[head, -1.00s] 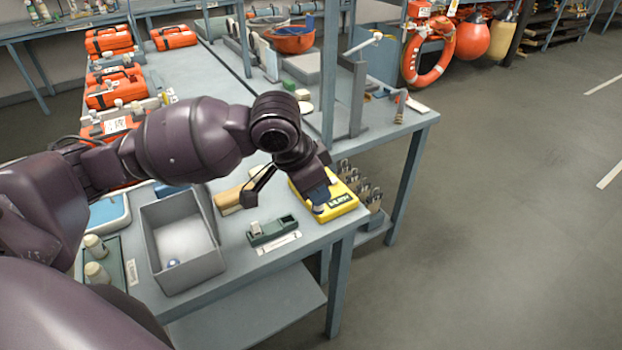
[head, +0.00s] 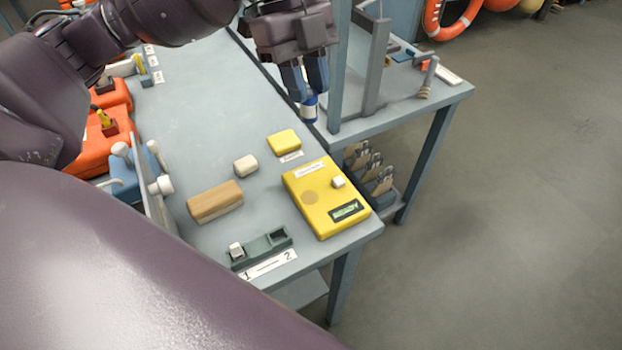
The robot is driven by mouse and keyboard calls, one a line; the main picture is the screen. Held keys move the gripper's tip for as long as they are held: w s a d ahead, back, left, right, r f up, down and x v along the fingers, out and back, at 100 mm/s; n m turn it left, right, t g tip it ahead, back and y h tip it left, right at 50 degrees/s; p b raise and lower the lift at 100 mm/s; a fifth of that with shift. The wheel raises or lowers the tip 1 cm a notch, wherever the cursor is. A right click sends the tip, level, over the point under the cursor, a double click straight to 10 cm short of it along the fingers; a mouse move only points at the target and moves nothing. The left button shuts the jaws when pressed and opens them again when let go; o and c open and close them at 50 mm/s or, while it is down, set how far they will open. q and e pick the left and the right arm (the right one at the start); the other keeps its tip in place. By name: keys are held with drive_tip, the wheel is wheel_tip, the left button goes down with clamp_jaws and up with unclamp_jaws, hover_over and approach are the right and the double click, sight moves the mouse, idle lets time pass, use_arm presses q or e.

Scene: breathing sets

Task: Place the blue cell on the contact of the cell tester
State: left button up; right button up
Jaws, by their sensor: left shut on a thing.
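The yellow cell tester (head: 327,218) lies on the near right corner of the bench. It has a round tan contact (head: 310,197), which is bare, a small white block on top and a green display. My left gripper (head: 308,98) is shut on the blue cell (head: 308,112), which has a white band and hangs upright below the fingers. In the picture the cell is above and apart from the tester, near a grey post. Its exact height cannot be told. My right gripper is not in view.
A dark green two-slot holder (head: 262,250) stands left of the tester, with a white-topped piece in slot 1 and slot 2 empty. Grey posts (head: 337,65) rise behind.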

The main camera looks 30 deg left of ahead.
sight(306, 123)
use_arm(q)
wheel_tip(306, 123, down, 7)
drive_tip(key=shift+s+f+b, duration=0.1)
drive_tip(key=shift+s+b, duration=0.05)
drive_tip(key=shift+b, duration=0.6)
wheel_tip(306, 123, down, 12)
drive_tip(key=b, duration=0.2)
drive_tip(key=shift+b, duration=0.35)
drive_tip(key=shift+f, duration=0.3)
drive_tip(key=shift+r, duration=0.1)
